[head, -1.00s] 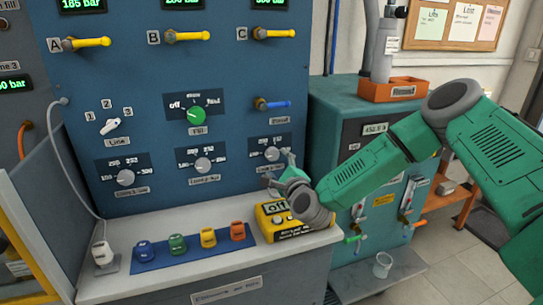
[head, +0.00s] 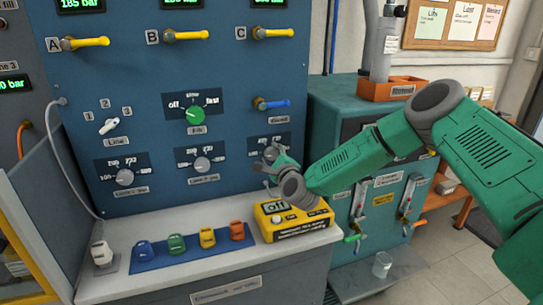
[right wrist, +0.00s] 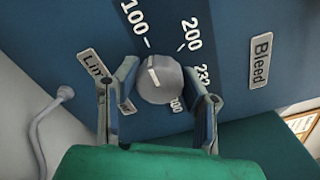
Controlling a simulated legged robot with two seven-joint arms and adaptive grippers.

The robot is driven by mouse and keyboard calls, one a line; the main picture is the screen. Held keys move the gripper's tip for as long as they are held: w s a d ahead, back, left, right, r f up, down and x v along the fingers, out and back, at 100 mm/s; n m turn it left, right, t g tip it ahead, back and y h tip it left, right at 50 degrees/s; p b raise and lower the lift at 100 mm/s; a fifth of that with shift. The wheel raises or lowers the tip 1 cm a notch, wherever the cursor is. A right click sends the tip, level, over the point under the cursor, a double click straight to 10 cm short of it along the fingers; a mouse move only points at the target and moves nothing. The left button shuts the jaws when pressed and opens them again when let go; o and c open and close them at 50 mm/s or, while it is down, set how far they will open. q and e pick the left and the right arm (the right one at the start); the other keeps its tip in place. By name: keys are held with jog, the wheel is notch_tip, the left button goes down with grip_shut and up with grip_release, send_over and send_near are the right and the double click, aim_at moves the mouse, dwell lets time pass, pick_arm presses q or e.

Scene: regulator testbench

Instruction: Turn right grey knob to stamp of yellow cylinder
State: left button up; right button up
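The right grey knob (head: 271,153) is on the lower right of the blue panel, partly hidden by my right gripper (head: 276,162). In the right wrist view the knob (right wrist: 160,80) sits between the two fingers of my right gripper (right wrist: 161,88). The fingers are spread around it, with narrow gaps; contact is unclear. The knob's white mark points toward the upper part of its scale, between 100 and 200. The yellow cylinder (head: 208,238) stands on the blue mat (head: 190,255); its stamp is too small to read. My left gripper is not in view.
Blue (head: 145,250), green (head: 177,244) and orange (head: 237,231) cylinders share the mat. A yellow box (head: 292,220) reading "off" stands below my right gripper. A blue lever (head: 272,104) is above the knob. Two other grey knobs are to the left.

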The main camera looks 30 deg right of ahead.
jog(key=shift+f+m+b, duration=0.3)
jog(key=shift+m+b, duration=0.1)
jog(key=shift+b, duration=0.45)
jog(key=m+b, duration=0.3)
jog(key=b, duration=0.2)
jog(key=m+b, duration=0.3)
jog(key=b, duration=0.2)
jog(key=m+b, duration=0.3)
jog(key=b, duration=0.3)
jog(key=shift+s+f, duration=0.1)
jog(key=shift+f, duration=0.15)
jog(key=shift+r+m+b, duration=0.15)
jog(key=shift+m+b, duration=0.95)
jog(key=shift+b, duration=0.15)
jog(key=o, duration=1.2)
jog(key=shift+c, duration=0.2)
jog(key=shift+d+r, duration=0.1)
jog(key=shift+r, duration=0.05)
